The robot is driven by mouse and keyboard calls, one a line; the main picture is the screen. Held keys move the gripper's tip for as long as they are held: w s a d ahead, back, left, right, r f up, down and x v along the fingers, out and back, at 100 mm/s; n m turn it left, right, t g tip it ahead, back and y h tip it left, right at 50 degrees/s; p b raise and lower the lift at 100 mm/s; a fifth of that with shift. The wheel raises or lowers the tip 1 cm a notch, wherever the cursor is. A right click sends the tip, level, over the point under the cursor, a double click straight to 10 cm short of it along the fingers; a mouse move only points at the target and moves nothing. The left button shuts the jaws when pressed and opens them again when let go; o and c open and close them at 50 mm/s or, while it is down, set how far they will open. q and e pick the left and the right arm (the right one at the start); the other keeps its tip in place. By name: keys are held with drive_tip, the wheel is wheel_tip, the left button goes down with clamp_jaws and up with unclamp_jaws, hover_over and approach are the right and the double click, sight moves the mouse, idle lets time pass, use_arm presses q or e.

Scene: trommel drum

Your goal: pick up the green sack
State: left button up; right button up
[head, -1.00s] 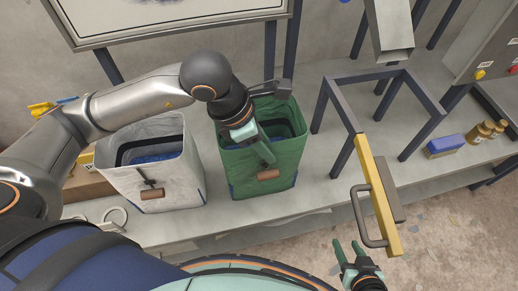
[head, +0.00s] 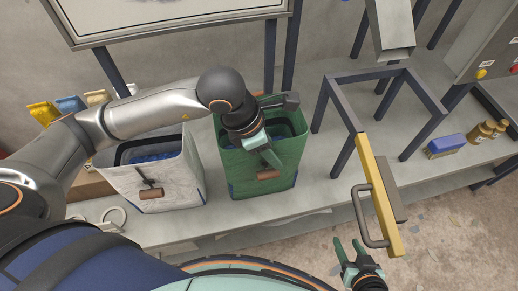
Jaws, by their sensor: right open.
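The green sack (head: 247,187) stands upright and open on the grey platform, with a brown toggle handle (head: 268,174) on its front and something blue inside. My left gripper (head: 270,158) is over the sack's front rim, its green fingers pointing down toward the handle. I cannot tell whether its fingers touch the sack or how far apart they are. My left wrist hides part of the sack's opening. My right gripper (head: 347,248) is open and empty at the bottom right, away from the sack.
A white sack (head: 150,185) with a similar handle stands left of the green sack. A dark metal frame (head: 325,105) and a yellow bar with a grey handle (head: 380,200) are to the right. A blue box (head: 445,146) and brown bottles (head: 480,133) sit further right.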

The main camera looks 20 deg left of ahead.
use_arm(q)
drive_tip(key=shift+f, duration=0.15)
idle(0.4)
clamp_jaws()
idle(1.2)
